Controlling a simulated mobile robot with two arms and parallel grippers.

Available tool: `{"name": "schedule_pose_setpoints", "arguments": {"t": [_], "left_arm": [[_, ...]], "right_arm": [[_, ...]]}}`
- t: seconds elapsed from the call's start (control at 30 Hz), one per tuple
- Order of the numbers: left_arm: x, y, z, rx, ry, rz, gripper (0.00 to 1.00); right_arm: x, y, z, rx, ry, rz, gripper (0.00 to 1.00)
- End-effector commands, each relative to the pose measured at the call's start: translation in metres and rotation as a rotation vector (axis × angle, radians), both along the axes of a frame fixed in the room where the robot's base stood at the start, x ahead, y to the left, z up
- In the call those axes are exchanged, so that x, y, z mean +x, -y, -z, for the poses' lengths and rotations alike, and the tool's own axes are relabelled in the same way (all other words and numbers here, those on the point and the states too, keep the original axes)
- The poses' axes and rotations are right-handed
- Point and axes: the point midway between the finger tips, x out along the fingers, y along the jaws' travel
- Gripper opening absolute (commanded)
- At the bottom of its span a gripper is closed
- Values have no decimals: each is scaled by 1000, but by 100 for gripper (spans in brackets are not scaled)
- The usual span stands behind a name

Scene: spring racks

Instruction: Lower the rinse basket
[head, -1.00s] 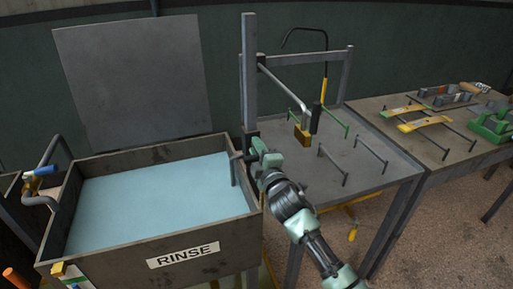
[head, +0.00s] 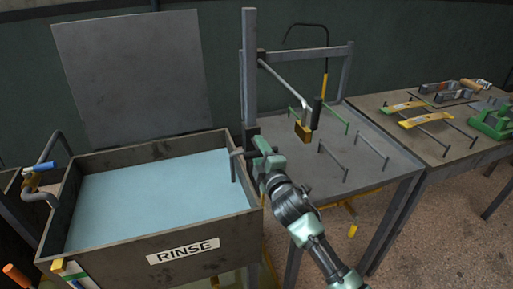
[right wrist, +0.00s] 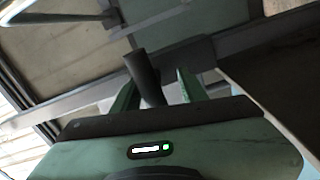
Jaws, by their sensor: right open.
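The rinse tank (head: 198,277), labelled RINSE, stands at the left in the head view, full of pale blue liquid. I cannot make out a basket in it. A dark upright handle (head: 233,168) stands at the tank's right wall, and my right gripper (head: 238,156) is at it. In the right wrist view a dark rounded handle (right wrist: 143,75) shows between the two green fingers of my right gripper (right wrist: 155,88), which is open. I cannot tell whether either finger touches it. My left gripper is not in view.
A grey table (head: 345,165) to the right bears a post, a hinged lever with a dark grip (head: 317,112) and a brass block (head: 303,130). A second table (head: 375,103) holds yellow strips and a green tool. A blue-handled pipe fitting (head: 40,167) is left of the tank.

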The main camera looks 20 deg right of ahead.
Motion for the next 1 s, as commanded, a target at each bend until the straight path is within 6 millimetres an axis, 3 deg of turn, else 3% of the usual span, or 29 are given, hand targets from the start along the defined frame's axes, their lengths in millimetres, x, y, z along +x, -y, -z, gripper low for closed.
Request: {"name": "schedule_pose_setpoints", "arguments": {"t": [0.2,0.33,0.87,1.0], "left_arm": [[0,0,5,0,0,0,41],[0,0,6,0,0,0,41],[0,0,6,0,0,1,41],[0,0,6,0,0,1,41]], "right_arm": [[-38,1,3,1,-4,-1,43],[-53,1,3,2,-4,-2,43],[-59,2,2,2,-4,-1,43],[-69,4,15,53,-51,19,43]]}}
